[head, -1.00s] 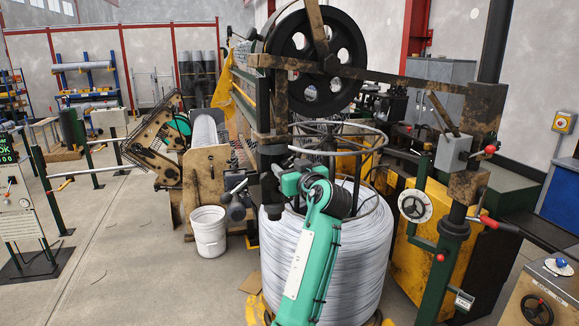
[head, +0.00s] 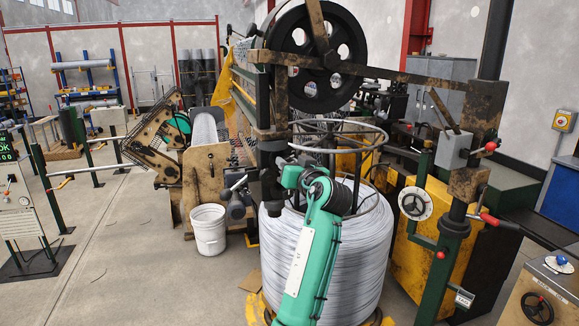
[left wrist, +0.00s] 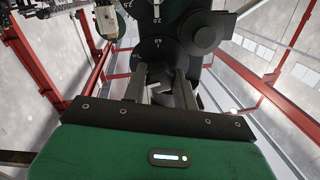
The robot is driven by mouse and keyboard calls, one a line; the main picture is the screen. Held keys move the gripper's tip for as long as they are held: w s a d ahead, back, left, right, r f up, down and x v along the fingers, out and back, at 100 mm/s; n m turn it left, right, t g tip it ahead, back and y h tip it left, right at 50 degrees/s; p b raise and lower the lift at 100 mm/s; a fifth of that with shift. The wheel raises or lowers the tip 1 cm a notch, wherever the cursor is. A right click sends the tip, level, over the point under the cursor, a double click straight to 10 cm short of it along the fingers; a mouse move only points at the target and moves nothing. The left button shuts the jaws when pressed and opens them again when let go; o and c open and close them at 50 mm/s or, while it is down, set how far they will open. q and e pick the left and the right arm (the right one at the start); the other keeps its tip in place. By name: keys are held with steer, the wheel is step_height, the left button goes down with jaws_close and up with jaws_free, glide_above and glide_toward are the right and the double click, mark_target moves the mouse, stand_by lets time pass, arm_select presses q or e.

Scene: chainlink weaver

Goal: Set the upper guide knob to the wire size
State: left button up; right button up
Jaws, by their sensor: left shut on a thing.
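A dark round dial plate (left wrist: 152,50) with white marks and numbers sits just beyond the fingers. The numbers are too small to read surely, and the fingers cover part of the knob. In the head view, my left gripper (head: 272,188) is at the machine's front post, above the left side of the wire coil, and my green wrist partly hides it. My right gripper is not in view.
A big wire coil (head: 350,260) with a ring frame (head: 338,132) stands beneath my left arm. A large dark wheel (head: 312,58) is above. A white bucket (head: 209,231) stands on the floor at left.

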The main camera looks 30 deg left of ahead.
arm_select(q)
steer(key=m+p, duration=0.2)
steer(key=m, duration=0.6)
steer(key=shift+m+t, duration=0.3)
steer(key=shift+m, duration=0.1)
stand_by(0.4)
steer(key=o, duration=1)
steer(key=shift+c, duration=0.2)
steer(key=shift+r, duration=0.1)
